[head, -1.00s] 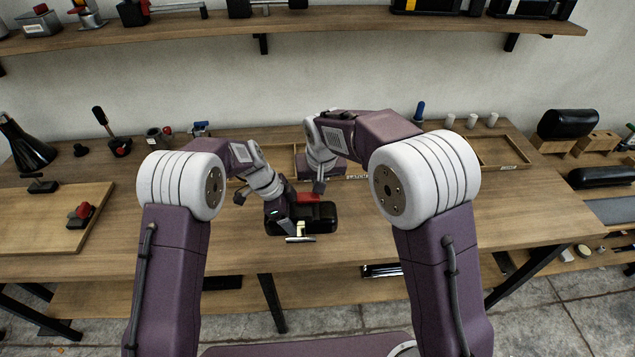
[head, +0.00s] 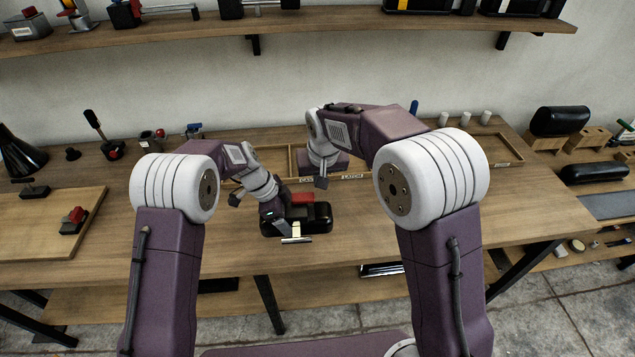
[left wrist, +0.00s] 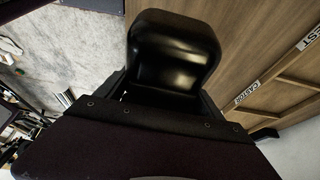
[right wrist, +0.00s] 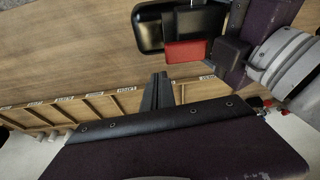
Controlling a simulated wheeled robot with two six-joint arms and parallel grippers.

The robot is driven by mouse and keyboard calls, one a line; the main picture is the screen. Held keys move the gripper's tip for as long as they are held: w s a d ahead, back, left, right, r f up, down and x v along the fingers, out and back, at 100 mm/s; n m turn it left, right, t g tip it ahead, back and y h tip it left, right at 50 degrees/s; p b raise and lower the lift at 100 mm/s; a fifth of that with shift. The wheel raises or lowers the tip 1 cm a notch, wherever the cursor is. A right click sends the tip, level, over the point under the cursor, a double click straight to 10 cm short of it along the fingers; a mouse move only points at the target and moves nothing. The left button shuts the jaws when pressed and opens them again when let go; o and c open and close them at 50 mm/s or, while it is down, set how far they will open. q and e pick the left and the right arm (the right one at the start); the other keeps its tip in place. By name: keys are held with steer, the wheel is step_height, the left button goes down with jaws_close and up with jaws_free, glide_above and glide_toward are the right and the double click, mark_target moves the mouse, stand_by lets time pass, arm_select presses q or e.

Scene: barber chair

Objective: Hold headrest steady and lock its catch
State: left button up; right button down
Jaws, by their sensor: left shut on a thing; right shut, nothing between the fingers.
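The headrest (head: 322,217) is a black padded block just above or on the near part of the bench; I cannot tell if it touches. A red catch (head: 302,197) sits on its far side, and a bright metal part (head: 297,240) shows on its near side. My left gripper (head: 280,216) is shut on the headrest; in the left wrist view the cushion (left wrist: 172,50) lies between the fingers. My right gripper (head: 321,183) is shut and empty, beyond the catch and apart from it. The right wrist view shows its closed fingers (right wrist: 158,92) below the red catch (right wrist: 187,51).
Labelled shallow wooden trays (head: 352,177) stand behind the headrest. A board (head: 35,235) with a red-and-black part (head: 73,220) lies left. A black roll-shaped cushion (head: 560,121) stands on wood blocks at right. The bench front between is clear.

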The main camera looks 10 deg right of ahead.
arm_select(q)
steer(key=o, duration=1.9)
steer(key=shift+o, duration=1.1)
steer(key=shift+s, duration=0.1)
arm_select(e)
steer(key=v, duration=0.8)
steer(key=shift+a, duration=0.2)
steer(key=shift+s+r, duration=0.1)
steer(key=shift+s, duration=0.05)
